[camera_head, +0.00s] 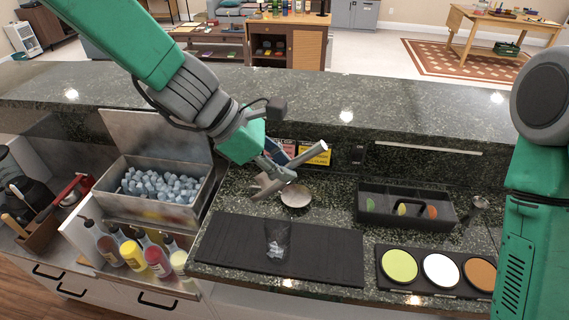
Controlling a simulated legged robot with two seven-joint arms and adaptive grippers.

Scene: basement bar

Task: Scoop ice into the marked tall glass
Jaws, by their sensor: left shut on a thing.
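The clear tall glass (278,238) stands upright on the black bar mat (225,240), with some ice low inside it. I cannot make out a mark on it. My left gripper (276,180) is above the counter, behind the glass, shut on a metal scoop (312,154) whose handle points up to the right. A round, pale metal dish shape (295,196) shows just below the gripper; I cannot tell whether it is the scoop's bowl. The ice bin (205,192), at left, is open and full of ice cubes (160,185). My right gripper is out of view.
Several sauce bottles (158,262) stand in front of the bin. A black garnish caddy (405,220) and a tray of coloured rimming dishes (440,270) lie at right. A small metal tool (477,207) stands beyond the caddy. A raised stone ledge (400,105) runs behind.

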